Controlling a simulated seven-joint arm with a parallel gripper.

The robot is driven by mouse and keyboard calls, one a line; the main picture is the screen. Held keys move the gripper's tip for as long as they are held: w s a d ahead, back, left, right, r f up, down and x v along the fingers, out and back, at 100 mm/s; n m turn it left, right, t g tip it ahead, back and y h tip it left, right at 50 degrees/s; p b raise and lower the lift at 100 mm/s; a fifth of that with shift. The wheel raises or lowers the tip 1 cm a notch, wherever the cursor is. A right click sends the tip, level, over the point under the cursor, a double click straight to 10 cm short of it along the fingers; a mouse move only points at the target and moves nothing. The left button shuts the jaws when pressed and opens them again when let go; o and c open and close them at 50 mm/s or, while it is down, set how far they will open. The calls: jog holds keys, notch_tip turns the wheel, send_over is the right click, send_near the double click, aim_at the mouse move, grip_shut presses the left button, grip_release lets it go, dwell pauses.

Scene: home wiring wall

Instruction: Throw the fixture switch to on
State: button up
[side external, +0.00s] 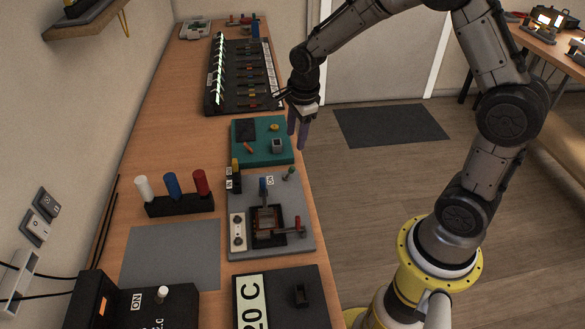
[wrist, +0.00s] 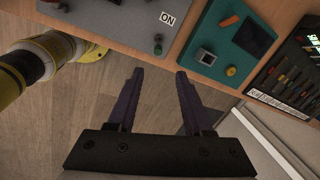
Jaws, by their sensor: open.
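A grey fixture plate (side external: 305,205) lies on the bench, with an ON label (side external: 270,181) at its far edge. Which of these is the fixture switch I cannot tell. The plate's edge (wrist: 135,38) and ON label (wrist: 167,18) also show at the top of the wrist view. My gripper (side external: 297,133) points down, open and empty, beyond the plate beside the bench's right edge. Its dark purple fingers (wrist: 160,76) are apart over the floor.
A teal board (side external: 245,155) with small parts lies beyond the plate, and a black breaker panel (side external: 240,80) beyond that. White, blue and red pegs (side external: 172,186) stand left. A black box with an ON label (side external: 136,299) is nearer.

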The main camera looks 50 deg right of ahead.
aim_at(293, 168)
jog(key=f, duration=0.4)
jog(key=w+f, duration=0.1)
jog(key=f, duration=0.4)
jog(key=w+d+f, duration=0.1)
jog(key=f, duration=0.4)
jog(key=shift+d, duration=0.1)
jog(key=shift+c, duration=0.3)
grip_shut()
